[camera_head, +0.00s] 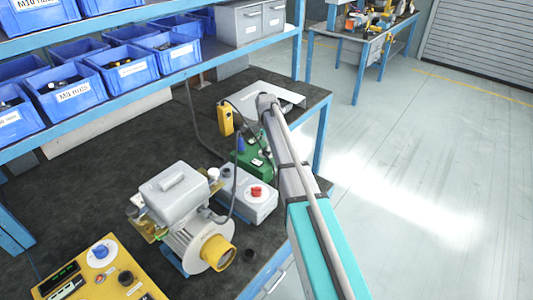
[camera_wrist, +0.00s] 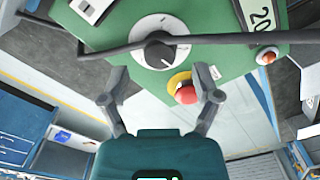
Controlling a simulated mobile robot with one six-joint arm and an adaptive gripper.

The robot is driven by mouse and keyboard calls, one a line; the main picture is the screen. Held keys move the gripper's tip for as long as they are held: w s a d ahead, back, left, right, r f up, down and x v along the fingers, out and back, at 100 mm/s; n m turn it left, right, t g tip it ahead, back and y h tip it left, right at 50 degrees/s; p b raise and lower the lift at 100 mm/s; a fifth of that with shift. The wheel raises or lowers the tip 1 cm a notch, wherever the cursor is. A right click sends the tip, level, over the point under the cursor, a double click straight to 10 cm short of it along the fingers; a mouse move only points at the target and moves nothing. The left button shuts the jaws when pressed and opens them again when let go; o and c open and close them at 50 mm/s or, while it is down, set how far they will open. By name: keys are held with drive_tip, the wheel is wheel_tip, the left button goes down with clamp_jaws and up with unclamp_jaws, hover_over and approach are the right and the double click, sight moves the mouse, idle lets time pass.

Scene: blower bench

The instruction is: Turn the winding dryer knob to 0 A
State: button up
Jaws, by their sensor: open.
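The winding dryer appears to be the green box (camera_head: 252,165) behind the grey box on the bench. In the wrist view its green panel (camera_wrist: 105,28) fills the top. A black knob (camera_wrist: 160,52) sits on a white round dial (camera_wrist: 178,27); I cannot read its setting. A red button on a yellow base (camera_wrist: 184,90) is below the knob. My gripper (camera_wrist: 160,75) is open and empty, its fingertips apart on either side just below the knob. A dark cable crosses the panel over the knob area. In the head view my arm hides part of the dryer, and the gripper is not clear.
An orange-red switch (camera_wrist: 266,57) is at the panel's right. The grey box with a red knob (camera_head: 256,191), the blower (camera_head: 190,235) and a yellow panel (camera_head: 100,275) stand nearer. A yellow handheld device (camera_head: 226,118) is behind. Blue bins (camera_head: 122,70) line the shelf.

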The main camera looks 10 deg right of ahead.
drive_tip(key=shift+f+b, duration=1.15)
drive_tip(key=shift+f, duration=0.3)
clamp_jaws()
